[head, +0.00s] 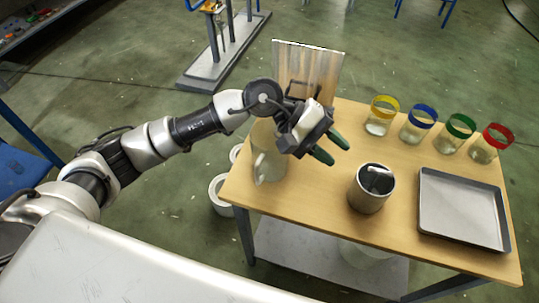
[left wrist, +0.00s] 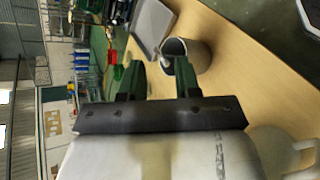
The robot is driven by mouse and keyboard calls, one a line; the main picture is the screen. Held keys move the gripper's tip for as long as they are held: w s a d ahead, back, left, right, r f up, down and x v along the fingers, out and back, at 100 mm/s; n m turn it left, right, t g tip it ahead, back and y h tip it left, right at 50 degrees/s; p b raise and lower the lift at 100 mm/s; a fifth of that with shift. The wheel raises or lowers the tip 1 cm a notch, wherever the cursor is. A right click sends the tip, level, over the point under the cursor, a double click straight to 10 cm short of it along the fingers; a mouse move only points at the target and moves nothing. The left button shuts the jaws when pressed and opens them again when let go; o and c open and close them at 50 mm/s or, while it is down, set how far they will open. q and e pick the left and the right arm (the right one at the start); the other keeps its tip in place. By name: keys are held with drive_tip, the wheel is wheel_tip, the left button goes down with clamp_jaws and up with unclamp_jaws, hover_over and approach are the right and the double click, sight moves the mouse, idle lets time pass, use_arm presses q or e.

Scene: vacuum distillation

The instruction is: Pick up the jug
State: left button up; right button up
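The jug (head: 268,163) is pale cream and stands upright on the left end of the wooden table (head: 315,200). Its handle faces the front left, and its upper part is partly hidden behind my left wrist. It also shows, cut off by the frame, at the lower right of the left wrist view (left wrist: 272,148). My left gripper (head: 331,149) is above the table, to the right of the jug and apart from it. Its green fingers are spread with nothing between them, and they point away from the jug. My right gripper is not in view.
A metal cylinder (head: 369,200) holding a small object stands mid-table, with a grey tray (head: 463,207) to its right. Several glass jars with coloured rims, including a yellow-rimmed one (head: 380,122), line the back. A ribbed panel (head: 322,68) rises at the back left. The table's front middle is clear.

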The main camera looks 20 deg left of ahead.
use_arm(q)
drive_tip(key=w+a+f+m+y, duration=0.3)
drive_tip(key=w+a+m+y, duration=0.15)
drive_tip(key=a+y, duration=0.35)
drive_tip(key=r+m+t+y, duration=0.1)
drive_tip(key=y, duration=0.3)
hover_over(253, 131)
drive_tip(key=d, duration=0.1)
drive_tip(key=shift+m, duration=0.25)
drive_tip(key=f+p, duration=0.1)
drive_tip(key=f, duration=0.2)
drive_tip(key=f+p, duration=0.1)
drive_tip(key=f, duration=0.2)
drive_tip(key=a+f+p, duration=0.1)
drive_tip(key=f, duration=0.2)
drive_tip(key=shift+f+p, duration=0.3)
drive_tip(key=shift+f, duration=0.35)
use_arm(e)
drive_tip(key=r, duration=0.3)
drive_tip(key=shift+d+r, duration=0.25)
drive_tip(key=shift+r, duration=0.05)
use_arm(q)
drive_tip(key=shift+c, duration=0.4)
clamp_jaws()
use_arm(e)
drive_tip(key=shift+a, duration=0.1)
